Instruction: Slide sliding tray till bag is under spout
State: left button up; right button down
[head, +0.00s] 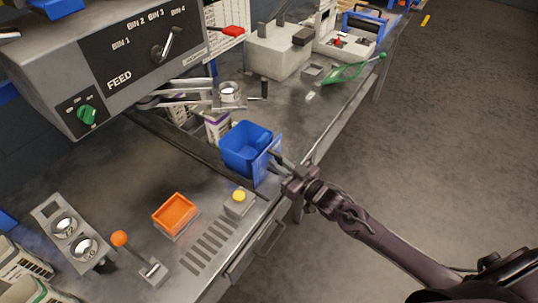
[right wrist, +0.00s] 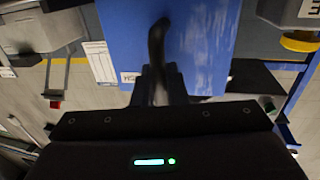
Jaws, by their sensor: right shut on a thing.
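The blue sliding tray (head: 240,141) is an open box with a flat front panel, in the middle of the bench in the head view. My right gripper (head: 279,164) is at that panel's right side. In the right wrist view the blue panel (right wrist: 205,45) fills the top middle, and my gripper (right wrist: 158,82) is shut on its dark upright handle (right wrist: 158,45). A white and purple printed bag (head: 217,124) shows behind the tray, partly hidden by it. I cannot tell whether it stands in the tray. The spout is not clearly visible. My left gripper is out of view.
The grey FEED machine (head: 118,55) overhangs the bench at upper left. An orange tray (head: 174,213), a yellow button (head: 239,196) and an orange-knobbed lever (head: 120,239) are in front. A green tool (head: 350,70) lies behind. The floor at right is clear.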

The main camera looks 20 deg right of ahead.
jog(key=d+p+v, duration=0.1)
jog(key=p+v, duration=0.1)
jog(key=v, duration=0.4)
jog(key=shift+w, duration=0.2)
jog(key=shift+d, duration=0.1)
jog(key=c, duration=1.6)
grip_release()
jog(key=shift+o, duration=0.2)
jog(key=b+v, duration=0.1)
jog(key=v, duration=0.6)
jog(key=shift+s, duration=0.35)
jog(key=shift+d, duration=0.15)
